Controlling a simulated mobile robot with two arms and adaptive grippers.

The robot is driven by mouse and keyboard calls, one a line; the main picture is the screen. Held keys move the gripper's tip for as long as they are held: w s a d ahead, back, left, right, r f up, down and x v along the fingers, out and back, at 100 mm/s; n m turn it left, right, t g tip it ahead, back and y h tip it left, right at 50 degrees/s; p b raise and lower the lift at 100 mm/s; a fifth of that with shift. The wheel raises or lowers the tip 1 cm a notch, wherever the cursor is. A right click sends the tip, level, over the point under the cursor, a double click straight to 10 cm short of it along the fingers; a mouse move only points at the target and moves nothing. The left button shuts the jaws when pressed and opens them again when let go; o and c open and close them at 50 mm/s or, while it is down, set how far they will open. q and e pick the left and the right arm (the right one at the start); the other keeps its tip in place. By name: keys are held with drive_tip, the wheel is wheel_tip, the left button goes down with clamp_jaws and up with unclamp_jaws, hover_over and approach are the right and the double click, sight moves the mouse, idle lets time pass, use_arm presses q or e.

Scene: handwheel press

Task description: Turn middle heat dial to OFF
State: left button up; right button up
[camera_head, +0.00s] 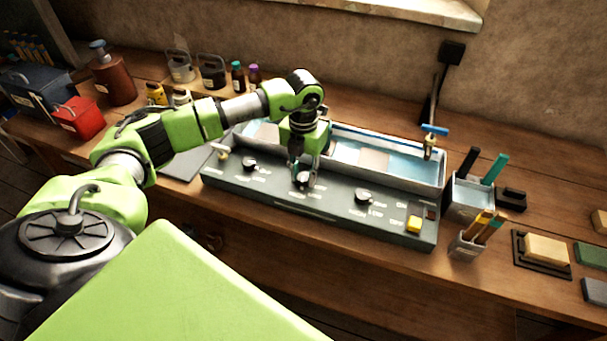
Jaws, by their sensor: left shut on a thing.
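The dark green control panel (335,205) lies along the front of the bench and carries three black dials. The middle heat dial (303,181) is under my left gripper (303,177), which comes down from above and is shut on it. The fingers partly hide the dial, so its pointer's exact direction is hard to read. The left dial (250,164) and right dial (363,196) are uncovered. White lettering is printed around the dials, too small to read surely. My right gripper is not in view.
Behind the panel are shallow water trays (370,160) with a blue-handled tap (432,140). A yellow button (413,223) is at the panel's right end. Pen holders (465,246) and a soap-like block (546,250) stand right. Bottles (238,77), a red box (80,118) and a jug (112,80) stand left.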

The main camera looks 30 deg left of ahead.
use_arm(q)
drive_tip(key=n+b, duration=0.1)
drive_tip(key=n, duration=0.7)
drive_tip(key=shift+b, duration=0.4)
drive_tip(key=n, duration=0.3)
drive_tip(key=shift+n, duration=0.4)
drive_tip(key=shift+a+n, duration=0.1)
drive_tip(key=shift+n, duration=1.8)
drive_tip(key=o, duration=1.1)
drive_tip(key=shift+s, duration=0.1)
